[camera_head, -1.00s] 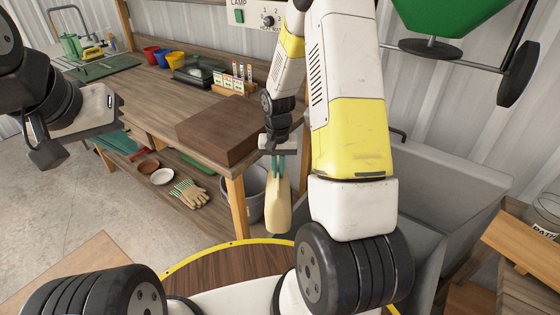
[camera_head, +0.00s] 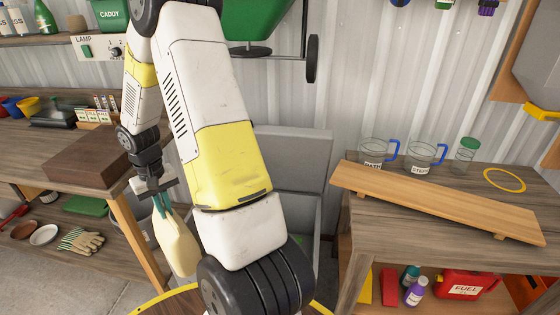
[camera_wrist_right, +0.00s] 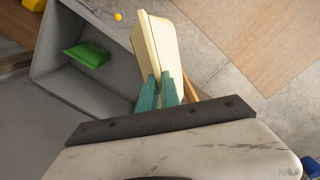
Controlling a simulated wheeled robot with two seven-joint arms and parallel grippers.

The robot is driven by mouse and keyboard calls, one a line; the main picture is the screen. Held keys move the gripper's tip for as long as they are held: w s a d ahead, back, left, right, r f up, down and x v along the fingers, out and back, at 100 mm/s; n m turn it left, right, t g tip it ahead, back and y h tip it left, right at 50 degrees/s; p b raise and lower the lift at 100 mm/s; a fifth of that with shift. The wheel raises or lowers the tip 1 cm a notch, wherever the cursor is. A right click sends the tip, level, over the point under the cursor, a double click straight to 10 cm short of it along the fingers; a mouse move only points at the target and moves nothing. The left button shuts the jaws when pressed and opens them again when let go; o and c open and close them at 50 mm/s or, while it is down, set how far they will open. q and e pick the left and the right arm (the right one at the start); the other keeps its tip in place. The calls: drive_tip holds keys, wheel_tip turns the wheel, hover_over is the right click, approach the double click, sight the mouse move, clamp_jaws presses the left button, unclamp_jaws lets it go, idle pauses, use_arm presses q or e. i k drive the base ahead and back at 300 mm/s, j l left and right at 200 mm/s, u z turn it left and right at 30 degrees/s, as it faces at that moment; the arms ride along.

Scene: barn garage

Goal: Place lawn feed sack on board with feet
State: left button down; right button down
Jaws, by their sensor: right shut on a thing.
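The lawn feed sack appears to be the cream-yellow bag (camera_head: 177,243) hanging below my right gripper (camera_head: 159,203). The gripper's teal fingers are shut on the top of the bag. In the right wrist view the bag (camera_wrist_right: 156,45) extends away from the teal fingertips (camera_wrist_right: 160,84); its label is not visible. The board with feet (camera_head: 437,198) is a long light-wood plank on short feet, lying on the right-hand bench. Its top is bare. My right gripper and the bag are well to the left of it. My left gripper is not in view.
Two glass mugs with blue handles (camera_head: 379,152) (camera_head: 425,155), a green-lidded jar (camera_head: 467,155) and a yellow ring (camera_head: 504,180) are behind the board. A dark wooden block (camera_head: 85,158) lies on the left bench.

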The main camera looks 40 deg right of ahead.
sight(439, 198)
drive_tip(key=k+l+z, duration=0.1)
drive_tip(key=k+z, duration=0.2)
drive_tip(key=k, duration=0.85)
drive_tip(key=z, duration=1.15)
